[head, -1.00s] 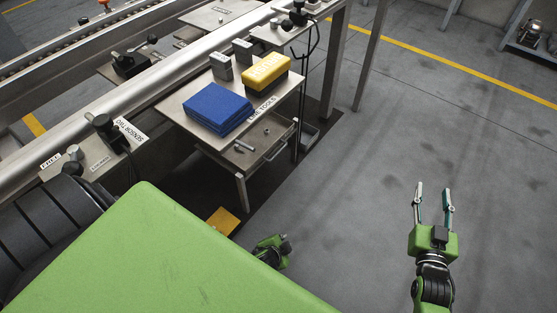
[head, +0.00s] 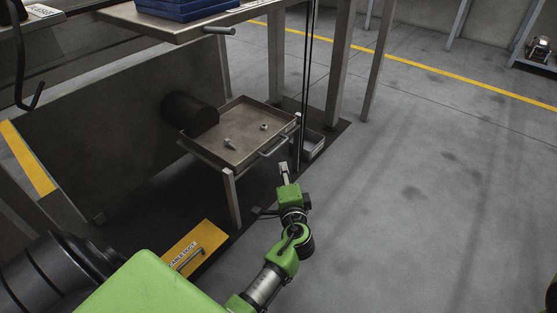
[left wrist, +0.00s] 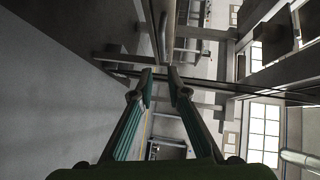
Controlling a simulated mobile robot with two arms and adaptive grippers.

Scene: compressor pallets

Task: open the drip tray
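A shallow metal tray (head: 218,153) with raised edges stands on legs below the table, with small metal parts lying in it. It looks like the drip tray, though I see no label on it. Its bar handle (head: 273,147) is on the right front side. My left gripper (head: 284,165) points up just below and right of the handle; I cannot tell whether they touch. In the left wrist view its two fingers (left wrist: 161,82) are apart with nothing clearly between them. A grey bar (left wrist: 165,30) lies beyond the fingertips. My right gripper is out of view.
Dark cables hang near the handle, and a grey bin (head: 312,145) sits behind. A yellow plate (head: 205,240) lies low. Floor right is open.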

